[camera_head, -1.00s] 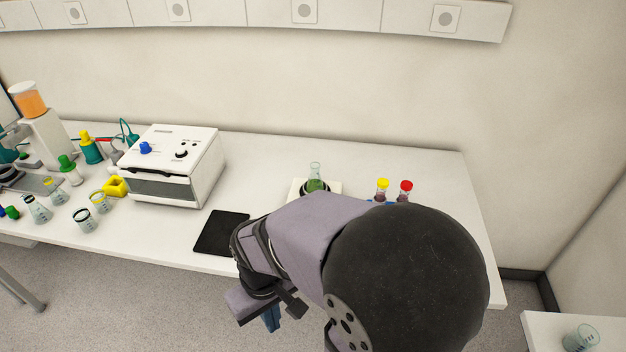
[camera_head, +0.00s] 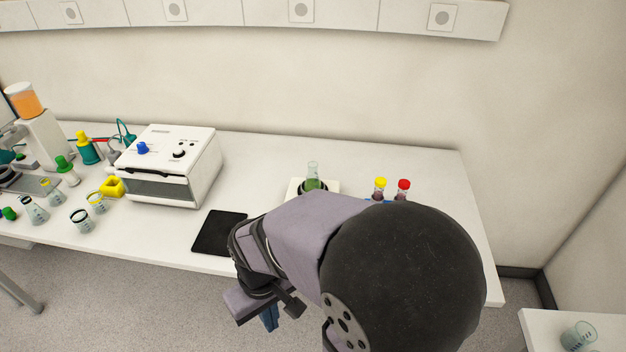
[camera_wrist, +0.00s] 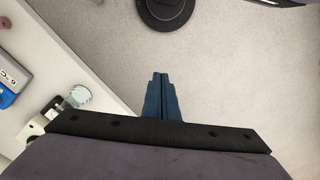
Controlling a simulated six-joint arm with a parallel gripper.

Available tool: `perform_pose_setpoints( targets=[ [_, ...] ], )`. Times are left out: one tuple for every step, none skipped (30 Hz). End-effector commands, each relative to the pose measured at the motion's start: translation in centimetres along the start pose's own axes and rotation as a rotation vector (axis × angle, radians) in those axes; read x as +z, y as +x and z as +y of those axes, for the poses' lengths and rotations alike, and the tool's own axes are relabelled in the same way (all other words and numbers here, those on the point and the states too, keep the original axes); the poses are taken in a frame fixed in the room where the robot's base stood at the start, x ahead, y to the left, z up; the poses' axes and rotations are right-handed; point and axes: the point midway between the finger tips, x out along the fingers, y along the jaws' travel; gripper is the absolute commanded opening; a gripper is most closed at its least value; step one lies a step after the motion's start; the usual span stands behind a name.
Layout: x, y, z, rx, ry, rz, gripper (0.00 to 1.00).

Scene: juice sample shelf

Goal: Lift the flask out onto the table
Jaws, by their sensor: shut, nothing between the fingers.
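The flask (camera_head: 313,178) is clear glass with green liquid. It stands upright in a dark ring on a white square base (camera_head: 297,190), on the white table (camera_head: 400,162) near the wall. My arm covers the front of that base. My gripper (camera_head: 271,318) hangs beyond the table's front edge, over the floor, well apart from the flask. In the wrist view the blue fingers of my gripper (camera_wrist: 162,80) are together, with nothing between them.
A black pad (camera_head: 219,233) lies near the front edge. A white machine (camera_head: 172,165) stands left of it, with several beakers further left. Yellow-capped (camera_head: 380,184) and red-capped (camera_head: 403,186) vials stand right of the flask. A glass beaker (camera_head: 579,336) stands on a side table at lower right.

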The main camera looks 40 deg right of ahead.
Motion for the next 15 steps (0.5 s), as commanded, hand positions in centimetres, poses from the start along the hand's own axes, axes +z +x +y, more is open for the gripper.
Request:
perform_pose_setpoints(
  targets=[
    [0.0, 0.0, 0.0, 0.0, 0.0, 0.0, 0.0],
    [0.0, 0.0, 0.0, 0.0, 0.0, 0.0, 0.0],
    [0.0, 0.0, 0.0, 0.0, 0.0, 0.0, 0.02],
    [0.0, 0.0, 0.0, 0.0, 0.0, 0.0, 0.1],
    [0.0, 0.0, 0.0, 0.001, -0.003, 0.001, 0.17],
    [-0.2, 0.0, 0.2, 0.005, -0.011, 0.003, 0.26],
    [-0.4, 0.0, 0.3, 0.009, -0.021, 0.006, 0.33],
    [-0.7, 0.0, 0.6, 0.016, -0.036, 0.01, 0.38],
    [-1.1, 0.0, 1.1, 0.03, -0.068, 0.018, 0.38],
    [-1.6, 0.0, 1.6, 0.044, -0.098, 0.025, 0.38],
    [-2.3, 0.0, 2.2, 0.061, -0.135, 0.035, 0.38],
    [-3.3, -0.1, 3.2, 0.089, -0.197, 0.048, 0.38],
    [-4.1, -0.2, 4.0, 0.115, -0.253, 0.059, 0.38],
    [-5.1, -0.2, 5.0, 0.144, -0.316, 0.069, 0.38],
    [-6.5, -0.4, 6.5, 0.189, -0.41, 0.081, 0.38]
  ],
)
